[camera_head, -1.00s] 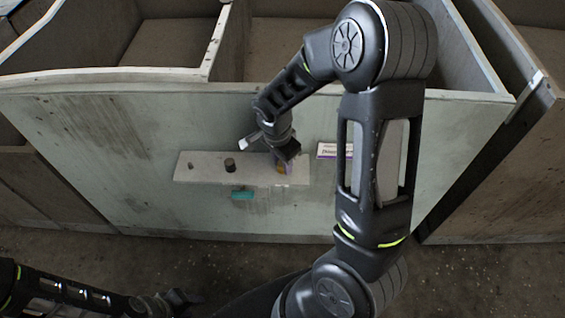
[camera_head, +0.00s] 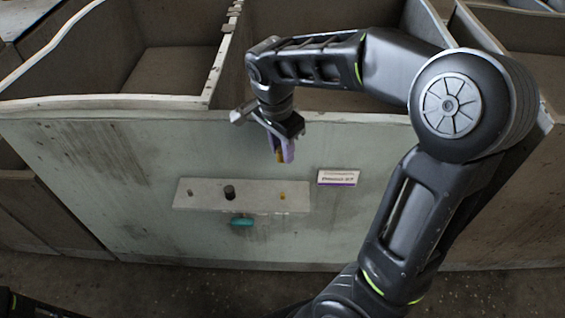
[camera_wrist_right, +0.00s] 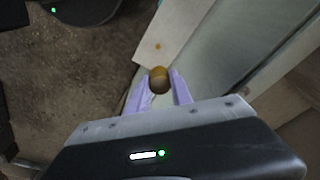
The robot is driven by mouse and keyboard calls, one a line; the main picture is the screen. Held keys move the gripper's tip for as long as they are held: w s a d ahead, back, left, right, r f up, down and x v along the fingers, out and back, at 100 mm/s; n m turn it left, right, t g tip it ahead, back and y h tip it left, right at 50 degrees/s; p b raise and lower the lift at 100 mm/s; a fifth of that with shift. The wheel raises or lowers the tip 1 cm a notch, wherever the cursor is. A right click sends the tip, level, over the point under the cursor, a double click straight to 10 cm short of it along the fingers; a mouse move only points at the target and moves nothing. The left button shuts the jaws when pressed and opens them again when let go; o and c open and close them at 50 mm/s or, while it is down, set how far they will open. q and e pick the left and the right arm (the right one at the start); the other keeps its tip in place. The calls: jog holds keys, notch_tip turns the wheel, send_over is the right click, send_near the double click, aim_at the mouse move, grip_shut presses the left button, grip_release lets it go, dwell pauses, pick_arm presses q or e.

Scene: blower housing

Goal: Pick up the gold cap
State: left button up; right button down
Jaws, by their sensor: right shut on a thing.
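The gold cap (camera_wrist_right: 159,80) is between the purple fingertips of my right gripper (camera_wrist_right: 160,88) in the right wrist view. In the head view my right gripper (camera_head: 282,152) is shut on the cap, and only a bit of gold shows between the fingers. It is held above the pale plate (camera_head: 258,199) on the front of the housing, apart from it. A small gold spot (camera_head: 283,196) shows on the right end of the plate. My left gripper does not show in the head view; only a dark bit of my left arm is at the lower left corner.
A dark knob (camera_head: 229,192) stands mid-plate, with a small stud (camera_head: 189,194) at its left. A teal piece (camera_head: 242,223) is just below the plate. A white label (camera_head: 338,178) is at right. Open bins with raised walls lie behind the front panel (camera_head: 110,190).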

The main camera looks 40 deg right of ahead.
jog(key=shift+r, duration=0.7)
jog(key=shift+f, duration=0.1)
